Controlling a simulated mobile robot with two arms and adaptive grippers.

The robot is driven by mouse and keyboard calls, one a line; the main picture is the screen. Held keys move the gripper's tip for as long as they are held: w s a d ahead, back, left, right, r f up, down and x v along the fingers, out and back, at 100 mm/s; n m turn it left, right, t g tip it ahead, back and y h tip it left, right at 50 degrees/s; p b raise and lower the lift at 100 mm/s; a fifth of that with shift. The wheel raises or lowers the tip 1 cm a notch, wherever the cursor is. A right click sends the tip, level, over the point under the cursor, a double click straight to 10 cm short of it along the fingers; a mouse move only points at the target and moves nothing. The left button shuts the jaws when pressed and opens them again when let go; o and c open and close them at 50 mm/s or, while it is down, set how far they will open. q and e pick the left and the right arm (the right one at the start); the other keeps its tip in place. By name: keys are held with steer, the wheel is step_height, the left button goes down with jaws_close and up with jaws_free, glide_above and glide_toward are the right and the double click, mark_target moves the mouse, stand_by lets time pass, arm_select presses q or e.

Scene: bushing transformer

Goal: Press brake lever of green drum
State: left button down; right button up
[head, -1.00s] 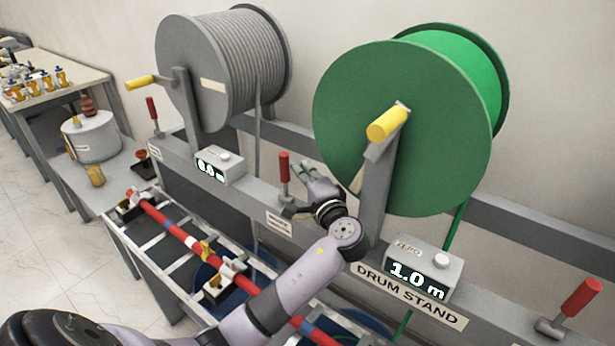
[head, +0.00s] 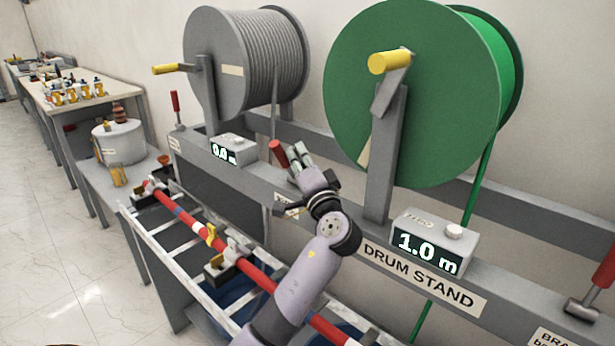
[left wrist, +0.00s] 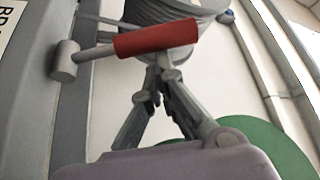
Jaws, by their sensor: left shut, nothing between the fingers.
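The green drum (head: 425,110) with a yellow crank (head: 390,62) stands on the drum stand, its counter (head: 433,243) reading 1.0 m. A red-handled lever (head: 278,153) between the two drums leans with its top to the left. My left gripper (head: 297,155) is shut and empty right beside this lever's handle. In the left wrist view the closed fingertips (left wrist: 158,75) meet at the red handle (left wrist: 156,38) and seem to touch it. Another red-handled lever (head: 602,275) tilts at the far right. I cannot tell which lever belongs to the green drum. My right gripper is out of view.
Below my arm, a red rod (head: 185,222) lies on a rack. A side table holds a grey pot (head: 118,145).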

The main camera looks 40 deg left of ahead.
arm_select(q)
steer(key=shift+s+a+f+b, duration=0.2)
steer(key=shift+s+f+b, duration=0.25)
steer(key=shift+s, duration=0.2)
steer(key=shift+s+a+f+b, duration=0.15)
steer(key=shift+s+f+b, duration=0.25)
steer(key=shift+s, duration=0.2)
steer(key=shift+s+f, duration=0.15)
steer(key=shift+s, duration=0.15)
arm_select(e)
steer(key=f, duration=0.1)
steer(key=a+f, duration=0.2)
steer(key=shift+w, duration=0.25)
arm_select(q)
steer(key=shift+s+f, duration=0.1)
steer(key=shift+s, duration=0.05)
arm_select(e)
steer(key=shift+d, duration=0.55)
arm_select(q)
glide_toward(283, 160)
steer(key=v, duration=0.5)
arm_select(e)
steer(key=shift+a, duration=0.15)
